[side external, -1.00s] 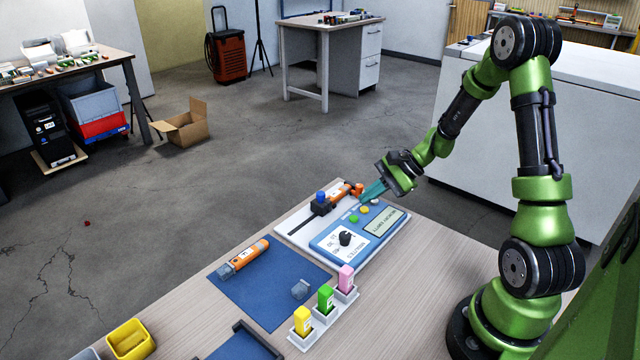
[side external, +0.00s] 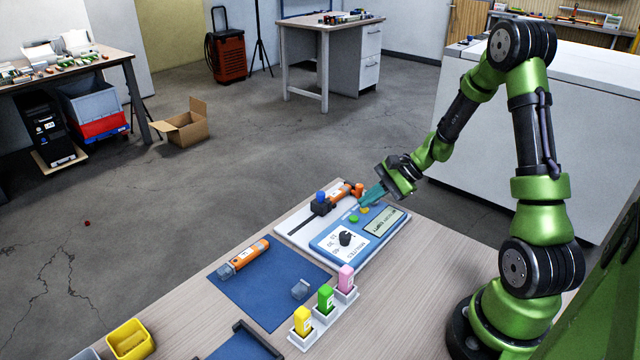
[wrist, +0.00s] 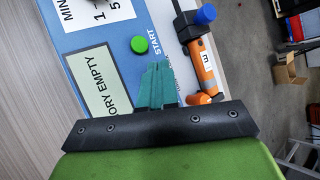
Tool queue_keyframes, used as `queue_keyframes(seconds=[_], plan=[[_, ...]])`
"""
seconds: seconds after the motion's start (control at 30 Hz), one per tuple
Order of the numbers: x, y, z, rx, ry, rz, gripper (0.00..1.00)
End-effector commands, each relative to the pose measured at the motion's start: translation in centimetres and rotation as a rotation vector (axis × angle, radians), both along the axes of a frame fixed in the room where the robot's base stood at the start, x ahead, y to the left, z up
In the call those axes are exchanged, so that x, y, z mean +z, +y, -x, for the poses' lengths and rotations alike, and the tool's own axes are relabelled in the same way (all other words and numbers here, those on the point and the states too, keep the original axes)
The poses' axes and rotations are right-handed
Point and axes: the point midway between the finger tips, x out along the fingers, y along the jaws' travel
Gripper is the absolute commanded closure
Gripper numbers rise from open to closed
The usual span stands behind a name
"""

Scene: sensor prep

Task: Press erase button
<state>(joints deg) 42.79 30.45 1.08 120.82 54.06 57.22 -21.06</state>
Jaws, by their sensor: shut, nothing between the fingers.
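The blue control unit (side external: 322,243) sits on a white board, with a dial, a display (side external: 384,222), a green button (side external: 353,218) and a yellow button (side external: 365,210). The wrist view shows the green button (wrist: 139,44) beside the word START, and the display (wrist: 110,80) with "ORY EMPTY" legible. My gripper (side external: 364,202) is shut and empty, its teal fingertips low over the unit's far edge by the buttons. No button marked erase can be made out; the fingers cover part of the button row. I cannot tell whether the tips touch a button.
An orange pen-like sensor (side external: 340,192) lies in a holder with a blue knob (side external: 321,196), close beside my fingers. Another orange sensor (side external: 250,255) lies on a blue mat (side external: 262,300). Yellow, green and pink bottles (side external: 326,299) stand in front. The table's right side is clear.

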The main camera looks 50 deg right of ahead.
Motion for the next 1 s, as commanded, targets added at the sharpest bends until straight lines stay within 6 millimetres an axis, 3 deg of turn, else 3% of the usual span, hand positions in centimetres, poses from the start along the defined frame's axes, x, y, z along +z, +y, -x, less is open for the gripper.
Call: queue_keyframes(seconds=[0.73,1.0], plan=[[-0.6,-0.02,-0.01,0.001,0.0,0.001,1.0],[0.26,-0.04,0.0,0.001,-0.001,0.002,1.0]])
